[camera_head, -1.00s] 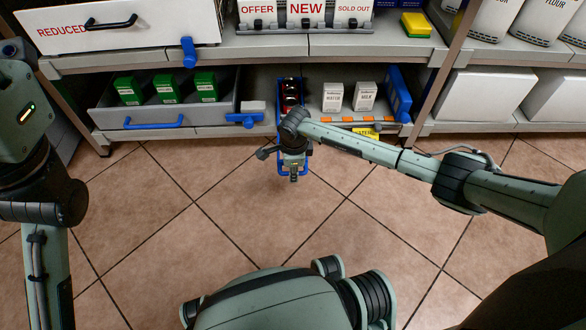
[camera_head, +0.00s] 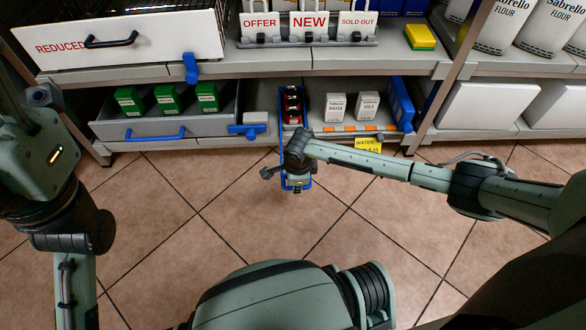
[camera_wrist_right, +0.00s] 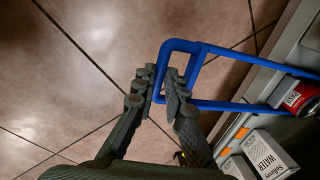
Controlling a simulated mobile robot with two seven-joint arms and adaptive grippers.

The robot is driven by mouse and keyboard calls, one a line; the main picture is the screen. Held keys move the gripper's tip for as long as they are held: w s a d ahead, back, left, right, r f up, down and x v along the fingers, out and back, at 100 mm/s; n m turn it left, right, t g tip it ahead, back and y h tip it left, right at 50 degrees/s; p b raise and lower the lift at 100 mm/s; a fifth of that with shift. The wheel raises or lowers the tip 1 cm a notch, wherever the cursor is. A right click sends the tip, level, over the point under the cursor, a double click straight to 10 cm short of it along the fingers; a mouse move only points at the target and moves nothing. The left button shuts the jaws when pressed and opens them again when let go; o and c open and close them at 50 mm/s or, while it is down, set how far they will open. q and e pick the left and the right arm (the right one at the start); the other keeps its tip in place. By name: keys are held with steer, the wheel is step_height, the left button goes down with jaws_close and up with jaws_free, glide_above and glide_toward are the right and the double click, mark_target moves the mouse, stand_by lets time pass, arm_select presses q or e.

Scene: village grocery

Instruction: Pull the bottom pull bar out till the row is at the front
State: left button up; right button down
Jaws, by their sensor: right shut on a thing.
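The blue pull bar (camera_wrist_right: 203,50) is a long looped frame sticking out from the bottom shelf; it also shows in the head view (camera_head: 284,180). My right gripper (camera_wrist_right: 165,88) is shut on its outer end, low in front of the shelf. A row of dark red cans (camera_head: 292,106) stands in the narrow blue-sided lane behind the bar. One red can (camera_wrist_right: 301,98) shows at the shelf edge in the wrist view. My right wrist hides part of the bar in the head view. My left arm is at the left, but its gripper is out of view.
White cartons (camera_head: 348,106) stand right of the lane. A grey drawer (camera_head: 112,131) with green boxes (camera_head: 167,98) and a blue handle (camera_head: 155,133) is to the left. A yellow tag (camera_head: 368,144) hangs at the shelf edge. The tiled floor in front is clear.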

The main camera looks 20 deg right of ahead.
steer(key=c, duration=1.6)
jaws_free()
steer(key=shift+s, duration=0.15)
steer(key=r, duration=0.4)
steer(key=s+r, duration=0.1)
steer(key=r, duration=0.3)
steer(key=s+r, duration=0.1)
steer(key=r, duration=0.3)
steer(key=shift+a, duration=0.25)
steer(key=shift+f, duration=0.1)
